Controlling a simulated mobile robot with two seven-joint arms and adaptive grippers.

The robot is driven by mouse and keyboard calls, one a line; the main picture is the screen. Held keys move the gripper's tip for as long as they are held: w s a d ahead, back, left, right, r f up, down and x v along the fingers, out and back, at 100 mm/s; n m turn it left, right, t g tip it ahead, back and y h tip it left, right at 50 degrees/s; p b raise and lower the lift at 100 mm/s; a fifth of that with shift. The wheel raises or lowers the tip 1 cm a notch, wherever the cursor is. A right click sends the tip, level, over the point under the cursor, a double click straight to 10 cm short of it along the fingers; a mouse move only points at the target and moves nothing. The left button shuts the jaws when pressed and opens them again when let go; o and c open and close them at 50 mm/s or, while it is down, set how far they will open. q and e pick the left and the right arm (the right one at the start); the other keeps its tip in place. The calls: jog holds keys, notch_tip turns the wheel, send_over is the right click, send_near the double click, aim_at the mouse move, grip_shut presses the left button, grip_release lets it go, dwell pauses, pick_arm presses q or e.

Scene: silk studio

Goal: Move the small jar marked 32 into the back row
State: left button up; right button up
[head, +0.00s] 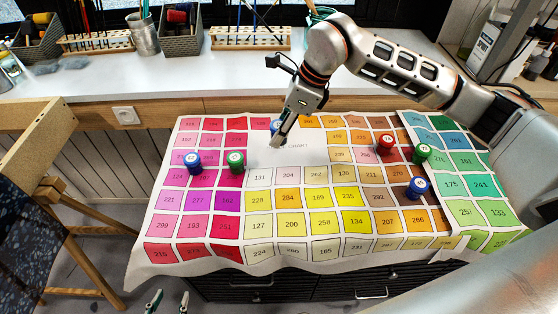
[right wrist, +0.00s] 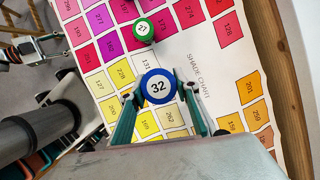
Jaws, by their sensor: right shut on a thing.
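The small blue jar marked 32 (right wrist: 158,87) has a white lid label and sits between the fingers of my right gripper (right wrist: 160,100), which is shut on it. In the head view the jar (head: 275,126) shows partly behind my right gripper (head: 281,142), over the chart's white title area near the back. I cannot tell whether it touches the chart. The shade chart (head: 290,160) is a cloth of numbered colour squares in rows. My left gripper (head: 169,301) is low at the bottom left, its fingertips apart and empty, away from the chart.
A blue jar (head: 193,163) and a green jar (head: 236,162) stand on the chart's left. A red jar (head: 385,145), a green jar (head: 421,153) and another blue jar (head: 416,188) stand right. Baskets and racks line the counter (head: 190,80) behind.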

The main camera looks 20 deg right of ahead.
notch_tip(320, 180, down, 11)
jog(key=shift+f+b, duration=0.1)
jog(key=shift+b, duration=0.2)
jog(key=shift+f, duration=0.1)
jog(key=o, duration=1.1)
